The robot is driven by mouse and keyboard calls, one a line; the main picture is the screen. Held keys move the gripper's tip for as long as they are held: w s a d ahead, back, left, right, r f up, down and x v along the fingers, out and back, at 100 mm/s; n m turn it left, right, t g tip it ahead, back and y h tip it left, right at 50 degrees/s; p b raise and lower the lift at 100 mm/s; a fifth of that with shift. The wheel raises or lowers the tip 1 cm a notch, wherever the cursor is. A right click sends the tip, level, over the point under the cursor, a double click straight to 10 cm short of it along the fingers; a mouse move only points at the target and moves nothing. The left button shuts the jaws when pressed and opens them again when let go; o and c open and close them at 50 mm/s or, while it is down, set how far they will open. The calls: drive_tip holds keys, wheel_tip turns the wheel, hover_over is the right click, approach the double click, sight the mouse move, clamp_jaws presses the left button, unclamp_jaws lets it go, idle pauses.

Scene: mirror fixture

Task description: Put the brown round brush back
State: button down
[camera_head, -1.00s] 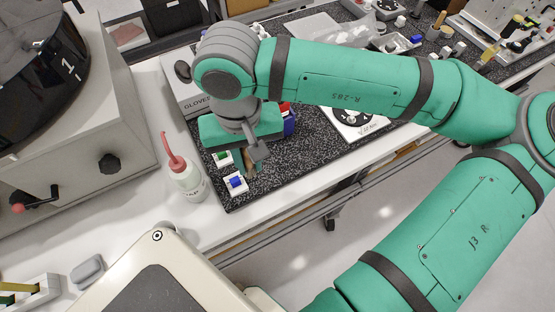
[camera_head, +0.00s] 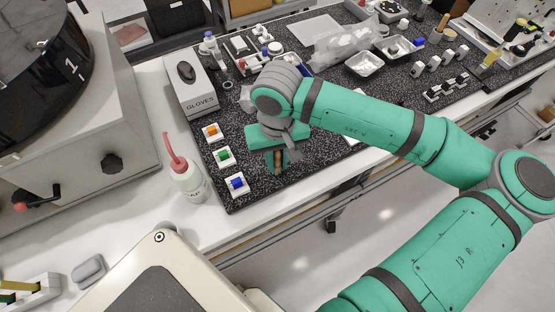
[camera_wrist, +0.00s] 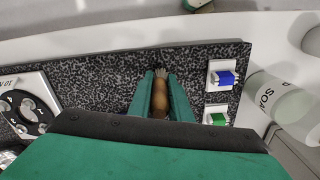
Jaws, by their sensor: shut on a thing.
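The brown round brush (camera_wrist: 160,98) has a brown handle and grey bristles. In the wrist view it lies between the fingers of my gripper (camera_wrist: 161,88), bristles pointing to the top of the picture. My gripper (camera_head: 278,163) is shut on it above the near-left part of the speckled dark mat. In the head view only a short brown part of the brush (camera_head: 277,161) shows between the green fingers. The rest is hidden by my gripper. I cannot tell whether the brush touches the mat.
Orange, green and blue switches (camera_head: 223,156) stand left of my gripper. A soap bottle (camera_head: 187,180) and the gloves box (camera_head: 189,84) are farther left. White trays (camera_head: 365,64) and a plastic bag (camera_head: 345,45) lie toward the back. The mat's near strip (camera_head: 250,193) is clear.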

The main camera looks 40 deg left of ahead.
drive_tip(key=shift+w, duration=0.1)
drive_tip(key=c, duration=1.6)
unclamp_jaws()
drive_tip(key=shift+s+f, duration=0.1)
drive_tip(key=shift+s, duration=0.1)
